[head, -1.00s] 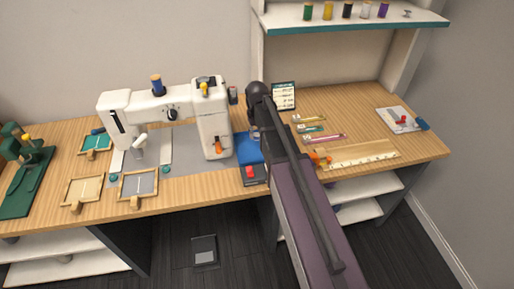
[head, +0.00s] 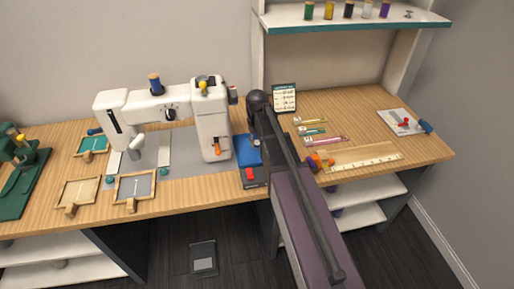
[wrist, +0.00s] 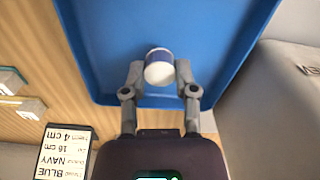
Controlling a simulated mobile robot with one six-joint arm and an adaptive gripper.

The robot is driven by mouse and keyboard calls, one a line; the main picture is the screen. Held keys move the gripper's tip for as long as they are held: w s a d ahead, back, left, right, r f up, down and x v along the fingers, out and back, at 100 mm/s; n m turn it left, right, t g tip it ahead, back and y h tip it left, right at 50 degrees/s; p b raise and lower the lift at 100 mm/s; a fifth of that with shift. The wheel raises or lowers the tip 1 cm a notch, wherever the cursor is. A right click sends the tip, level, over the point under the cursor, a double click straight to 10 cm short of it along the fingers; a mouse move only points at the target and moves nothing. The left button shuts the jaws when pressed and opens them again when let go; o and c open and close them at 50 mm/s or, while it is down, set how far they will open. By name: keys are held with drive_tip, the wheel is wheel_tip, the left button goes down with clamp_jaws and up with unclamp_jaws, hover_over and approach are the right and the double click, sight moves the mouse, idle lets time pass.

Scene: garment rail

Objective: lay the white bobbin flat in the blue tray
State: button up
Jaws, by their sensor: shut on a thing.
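The blue tray (head: 242,152) lies on the table right of the sewing machine, partly hidden by my arm in the head view. It fills much of the wrist view (wrist: 110,60). My gripper (wrist: 160,68) is shut on the bobbin (wrist: 158,73), which shows a round white end and a bluish side band. The bobbin appears over the tray, near the tray wall closest to my gripper. I cannot tell whether it touches the tray floor. In the head view my arm hides the bobbin and the fingertips.
The white sewing machine (head: 208,125) stands close left of the tray. A dark box with a red top (head: 251,175) sits in front of it. A label card (head: 284,97) stands behind. A ruler (head: 365,160) and small orange and purple items (head: 314,161) lie to the right.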

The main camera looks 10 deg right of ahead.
sight(257, 142)
drive_tip(key=shift+f+b, duration=0.75)
drive_tip(key=shift+f, duration=0.3)
drive_tip(key=shift+f, duration=0.1)
drive_tip(key=o, duration=0.7)
drive_tip(key=shift+o, duration=0.2)
wheel_tip(257, 142, up, 12)
drive_tip(key=p, duration=1.2)
drive_tip(key=s+m, duration=0.1)
drive_tip(key=s, duration=1.7)
drive_tip(key=shift+d+m, duration=0.25)
drive_tip(key=shift+m, duration=0.15)
